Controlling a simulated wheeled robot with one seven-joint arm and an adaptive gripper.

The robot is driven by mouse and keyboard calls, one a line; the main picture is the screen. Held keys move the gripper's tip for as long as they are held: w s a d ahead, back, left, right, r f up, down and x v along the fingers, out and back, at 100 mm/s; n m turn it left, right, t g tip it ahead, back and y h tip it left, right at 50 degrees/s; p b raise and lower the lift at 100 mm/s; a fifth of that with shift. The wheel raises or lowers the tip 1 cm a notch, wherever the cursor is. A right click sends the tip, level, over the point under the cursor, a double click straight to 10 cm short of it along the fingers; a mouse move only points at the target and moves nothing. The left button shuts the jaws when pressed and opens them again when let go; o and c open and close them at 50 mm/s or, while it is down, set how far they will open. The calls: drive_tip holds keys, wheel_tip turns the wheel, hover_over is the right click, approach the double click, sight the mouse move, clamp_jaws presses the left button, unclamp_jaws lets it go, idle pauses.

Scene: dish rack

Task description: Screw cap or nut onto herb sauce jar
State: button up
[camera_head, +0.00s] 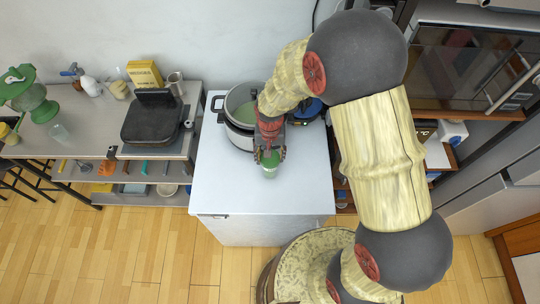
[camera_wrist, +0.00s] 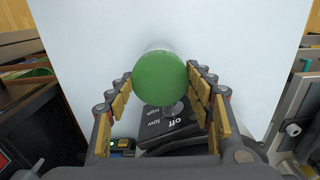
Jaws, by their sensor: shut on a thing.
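The herb sauce jar (camera_head: 269,174) is small, pale and upright on the white counter, near its front middle. A round green cap (camera_wrist: 160,80) shows from above in the wrist view, with a sliver of the pale jar (camera_wrist: 158,47) behind its far edge. In the head view the green cap (camera_head: 270,159) sits at the top of the jar. My gripper (camera_head: 270,154) points down over the jar, its fingers on both sides of the cap and shut on it. I cannot tell whether the cap's thread is engaged.
A large silver cooker (camera_head: 240,118) with a green inside stands just behind my gripper. Its control panel (camera_wrist: 168,127) with off, low and high marks shows in the wrist view. The counter (camera_head: 235,190) is clear left and right of the jar. A black grill (camera_head: 152,120) stands further left.

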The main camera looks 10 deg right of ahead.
drive_tip(key=m, duration=0.4)
drive_tip(key=shift+m, duration=0.3)
drive_tip(key=m, duration=0.4)
drive_tip(key=shift+f+m, duration=0.1)
drive_tip(key=shift+m, duration=0.2)
drive_tip(key=o, duration=1.3)
drive_tip(key=shift+o, duration=0.2)
